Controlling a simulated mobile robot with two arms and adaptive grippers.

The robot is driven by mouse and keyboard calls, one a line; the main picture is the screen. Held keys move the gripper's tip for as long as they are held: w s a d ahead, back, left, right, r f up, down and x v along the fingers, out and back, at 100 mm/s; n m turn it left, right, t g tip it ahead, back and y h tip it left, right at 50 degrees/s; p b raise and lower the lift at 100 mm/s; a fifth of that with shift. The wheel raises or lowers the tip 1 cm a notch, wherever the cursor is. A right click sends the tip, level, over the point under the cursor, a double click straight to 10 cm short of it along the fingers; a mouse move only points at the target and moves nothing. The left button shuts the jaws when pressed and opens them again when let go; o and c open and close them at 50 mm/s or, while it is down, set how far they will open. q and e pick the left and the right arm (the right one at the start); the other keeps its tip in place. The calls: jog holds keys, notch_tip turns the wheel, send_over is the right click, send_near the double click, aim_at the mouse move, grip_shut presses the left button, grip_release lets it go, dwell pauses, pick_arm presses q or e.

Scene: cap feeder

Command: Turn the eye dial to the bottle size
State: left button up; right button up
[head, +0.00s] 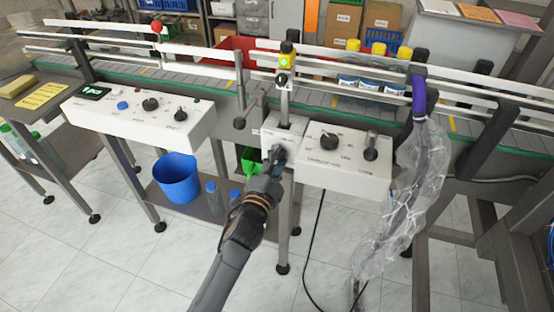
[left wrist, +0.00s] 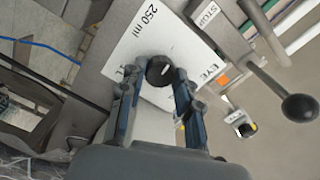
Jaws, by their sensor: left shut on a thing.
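The eye dial (left wrist: 160,68) is a round black knob on a white plate (left wrist: 148,36) marked "250 ml" and "EYE" in the left wrist view. A small pale mark shows on the knob; I cannot tell which label it points to. My left gripper (left wrist: 157,75) is shut on the dial, one finger on each side. In the head view my left gripper (head: 278,156) reaches the small white eye box (head: 288,128) below the conveyor and hides most of the dial. Bottles with yellow caps (head: 377,49) and blue-and-white labels stand on the conveyor; their size is unreadable. My right gripper is out of view.
A white control box with knobs (head: 140,118) is left of the eye box, another (head: 345,165) right of it. A lever with a black ball (left wrist: 299,107) is close by on the right. A clear plastic sleeve (head: 410,185) hangs at the right. A blue bucket (head: 177,178) stands below.

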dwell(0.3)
pick_arm(q)
jog(key=o, duration=1.2)
jog(key=shift+c, duration=0.2)
jog(key=v, duration=1.2)
jog(key=s+a+f+n+g+y, duration=0.1)
jog(key=s+a+f+n+g, duration=0.15)
jog(key=f, duration=0.85)
jog(key=s+a+f+n+g+y, duration=0.1)
jog(key=s+a+f+n+g, duration=0.2)
jog(key=f, duration=0.8)
jog(key=s+a+f+n+g+y, duration=0.15)
jog(key=s+f, duration=0.25)
jog(key=f, duration=0.7)
jog(key=s+a+f+n+g, duration=0.2)
jog(key=s+f, duration=0.4)
jog(key=s, duration=0.4)
jog(key=s+a+f+n+g+y, duration=0.1)
jog(key=s+a+f+n+g, duration=0.2)
jog(key=s+a+f, duration=0.3)
jog(key=s+a+f+n+g+y+p, duration=0.1)
jog(key=s+a+f+g, duration=0.3)
jog(key=s, duration=1.2)
notch_tip(320, 180, down, 4)
jog(key=shift+s+a+r+n, duration=0.1)
jog(key=shift+s+a+n, duration=0.1)
jog(key=shift+a+n, duration=0.5)
